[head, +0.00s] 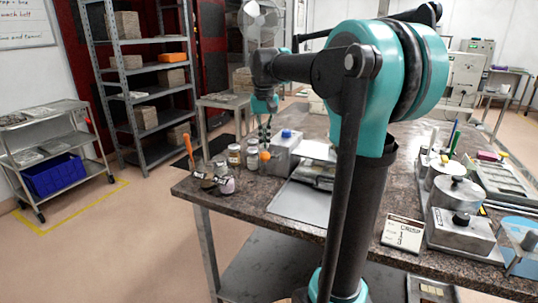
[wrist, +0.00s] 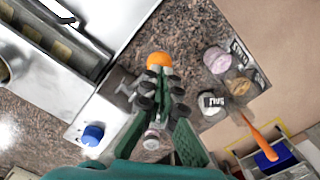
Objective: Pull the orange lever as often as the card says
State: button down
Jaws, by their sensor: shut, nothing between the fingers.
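An orange ball knob (head: 265,155), seemingly the lever's end, is beside a grey box with a blue cap (head: 286,134) near the bench's left end. My gripper (head: 265,143) points down just above the knob and looks shut and empty. In the wrist view the orange knob (wrist: 158,59) shows just beyond the fingertips (wrist: 156,76); I cannot tell whether they touch. The fingers hide the lever's shaft. A small white card (head: 403,232) stands at the bench's front edge, with a dark word and small figures too small to read surely.
Several jars (head: 235,155) and small cups (head: 226,185) stand left of the knob, with an orange-handled tool (head: 188,148) rising there. A metal tray (head: 300,203) lies in front of the box. Open floor lies left of the bench.

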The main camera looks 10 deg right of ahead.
jog(key=shift+r, duration=2.1)
